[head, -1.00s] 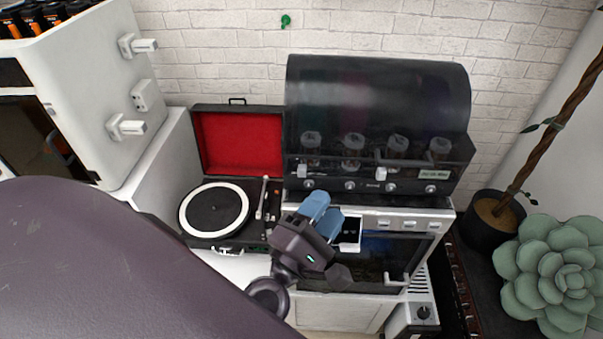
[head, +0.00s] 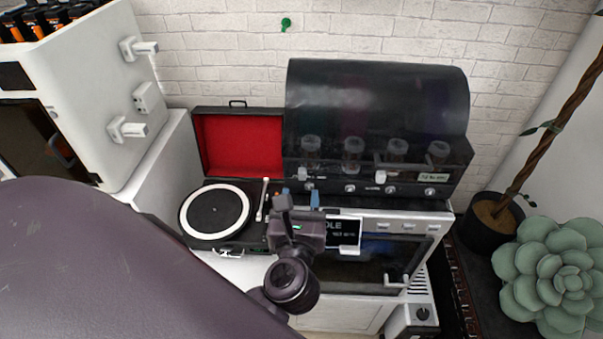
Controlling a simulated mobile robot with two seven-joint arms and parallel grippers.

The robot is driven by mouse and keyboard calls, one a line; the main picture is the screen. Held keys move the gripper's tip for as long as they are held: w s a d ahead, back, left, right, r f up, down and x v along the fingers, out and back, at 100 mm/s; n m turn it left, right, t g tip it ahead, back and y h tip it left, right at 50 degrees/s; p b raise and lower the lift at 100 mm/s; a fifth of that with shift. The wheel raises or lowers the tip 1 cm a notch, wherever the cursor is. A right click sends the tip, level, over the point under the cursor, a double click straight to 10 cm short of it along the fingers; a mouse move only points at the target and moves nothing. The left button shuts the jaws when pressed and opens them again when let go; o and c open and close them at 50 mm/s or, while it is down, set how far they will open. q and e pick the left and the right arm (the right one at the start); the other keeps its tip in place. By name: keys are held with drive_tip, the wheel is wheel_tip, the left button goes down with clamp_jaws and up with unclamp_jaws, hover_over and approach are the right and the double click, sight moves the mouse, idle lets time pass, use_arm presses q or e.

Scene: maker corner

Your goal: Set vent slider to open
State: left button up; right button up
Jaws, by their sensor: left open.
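A small white tab (head: 302,175) sits at the left of the front panel of the black hooded unit (head: 377,100); it may be the vent slider, but I cannot tell for sure. A pale label (head: 434,177) is at the right end of that panel, its text too small to read. My left gripper (head: 300,199) is open and empty, its two blue fingertips pointing up just below the white tab, with a gap apparent between them and the tab. My right gripper is not in view.
A record player (head: 214,208) with its red-lined lid up stands left of the hooded unit. Below the unit is an oven-like front (head: 385,262), with a dark sign (head: 343,232) beside my gripper. A potted plant (head: 490,218) and a succulent (head: 553,275) are at right.

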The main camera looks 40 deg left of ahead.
sight(302, 174)
use_arm(q)
drive_tip(key=shift+p+x, duration=0.5)
drive_tip(key=shift+x, duration=2.5)
drive_tip(key=shift+c, duration=0.4)
clamp_jaws()
